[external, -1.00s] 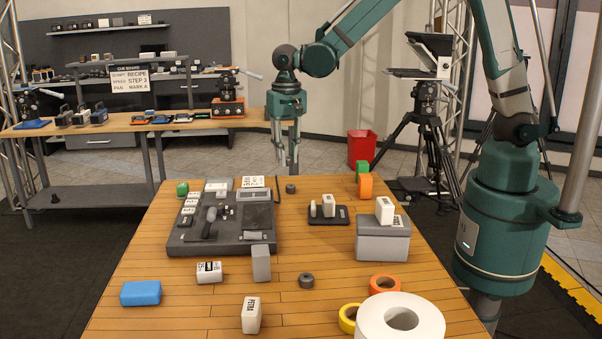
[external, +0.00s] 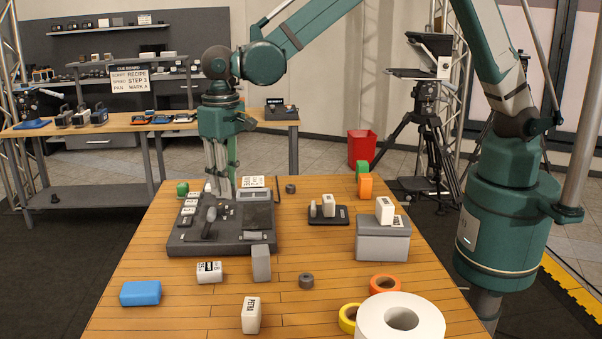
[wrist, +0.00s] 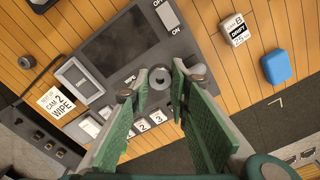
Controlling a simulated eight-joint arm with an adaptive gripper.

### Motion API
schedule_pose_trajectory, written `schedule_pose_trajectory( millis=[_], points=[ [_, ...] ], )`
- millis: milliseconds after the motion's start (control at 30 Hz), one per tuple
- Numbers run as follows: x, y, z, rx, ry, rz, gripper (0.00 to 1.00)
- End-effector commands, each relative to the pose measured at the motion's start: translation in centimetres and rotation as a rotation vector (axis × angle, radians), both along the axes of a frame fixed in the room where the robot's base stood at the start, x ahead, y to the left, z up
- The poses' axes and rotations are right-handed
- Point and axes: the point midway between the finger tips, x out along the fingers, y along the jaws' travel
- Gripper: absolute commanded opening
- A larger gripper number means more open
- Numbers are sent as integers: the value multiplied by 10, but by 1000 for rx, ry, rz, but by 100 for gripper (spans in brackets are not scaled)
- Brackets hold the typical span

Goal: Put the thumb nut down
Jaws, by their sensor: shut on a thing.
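My gripper (external: 222,192) hangs over the far left part of the grey control panel (external: 180,243), fingers pointing down. In the wrist view my gripper (wrist: 160,82) has its fingertips closed on the thumb nut (wrist: 161,77), a small round dark grey piece with a hole in its middle. The panel fills the space below it, with a dark screen (wrist: 118,42), white numbered keys and an on/off switch (wrist: 168,15). In the external view I cannot make out the nut at the fingertips. Its height above the panel is hard to tell.
A grey ring (external: 291,188) lies right of the panel, another grey ring (external: 306,281) in front. A grey block (external: 261,262), a white labelled block (external: 208,271) and a blue block (external: 140,293) stand near the panel. Bare wood lies at front centre.

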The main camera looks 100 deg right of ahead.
Motion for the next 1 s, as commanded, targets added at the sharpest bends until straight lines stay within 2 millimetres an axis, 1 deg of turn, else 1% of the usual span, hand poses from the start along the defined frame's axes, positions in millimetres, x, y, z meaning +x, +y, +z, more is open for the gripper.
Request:
schedule_pose_trajectory(
  millis=[33, 300, 400, 500, 600, 700, 1000],
  points=[
    [6, 18, 1, 0, 0, 35, 9],
    [30, 100, 3, 1, -1, 200, 9],
    [36, 125, 3, 1, -1, 250, 9],
    [39, 145, 3, 1, -1, 290, 9],
    [41, 158, 3, 1, -1, 316, 9],
    [42, 166, 3, 1, -1, 330, 9],
    [43, 168, 3, 1, -1, 335, 9]
  ],
)
